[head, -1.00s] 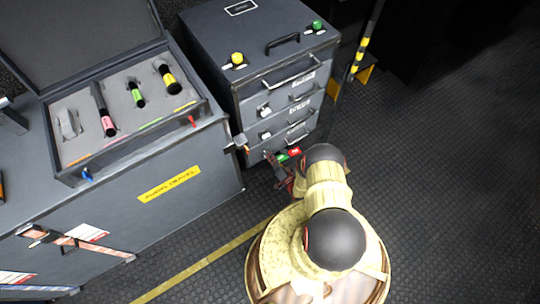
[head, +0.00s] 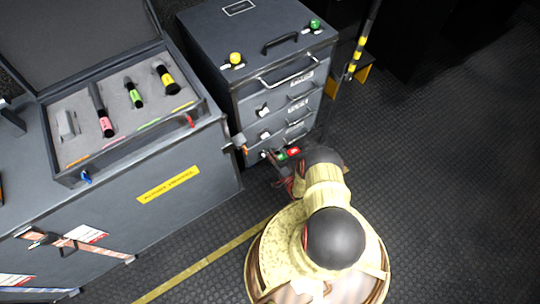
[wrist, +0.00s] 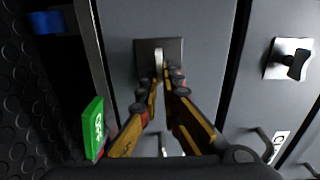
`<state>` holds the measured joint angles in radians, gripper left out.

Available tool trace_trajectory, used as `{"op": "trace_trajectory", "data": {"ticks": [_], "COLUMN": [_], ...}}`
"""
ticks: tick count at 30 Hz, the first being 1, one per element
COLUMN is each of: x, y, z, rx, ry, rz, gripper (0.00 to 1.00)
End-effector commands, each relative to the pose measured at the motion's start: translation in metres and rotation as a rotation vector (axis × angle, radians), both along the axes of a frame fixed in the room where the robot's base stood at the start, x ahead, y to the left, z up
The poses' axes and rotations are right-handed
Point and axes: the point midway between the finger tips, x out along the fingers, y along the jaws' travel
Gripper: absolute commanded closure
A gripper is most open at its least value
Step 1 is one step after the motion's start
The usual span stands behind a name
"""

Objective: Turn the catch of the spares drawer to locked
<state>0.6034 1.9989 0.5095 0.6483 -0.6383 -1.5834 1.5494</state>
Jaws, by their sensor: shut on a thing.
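My gripper (wrist: 167,88) reaches the lowest drawer front (wrist: 205,35) of the grey cabinet in the wrist view. Its fingers are shut on the small catch (wrist: 158,58), which sits on a dark square plate (wrist: 144,47). The catch lever points along the fingers; its lower end is hidden between the fingertips. The drawer's bar handle (wrist: 162,146) shows behind the fingers. In the head view my gripper (head: 270,157) is low at the cabinet's front, partly hidden by my arm.
The neighbouring drawer's catch (wrist: 290,62) has a black knob on a pale plate. A grey bench (head: 110,215) with an open case stands left. Floor at right is clear.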

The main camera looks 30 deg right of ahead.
Motion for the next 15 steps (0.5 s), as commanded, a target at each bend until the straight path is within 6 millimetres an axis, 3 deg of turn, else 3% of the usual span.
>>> {"op": "trace_trajectory", "data": {"ticks": [15], "x": [0.0001], "y": [-0.0019], "z": [-0.0013], "rx": [0.028], "ry": [0.003], "rz": [-0.005], "gripper": [1.0]}}
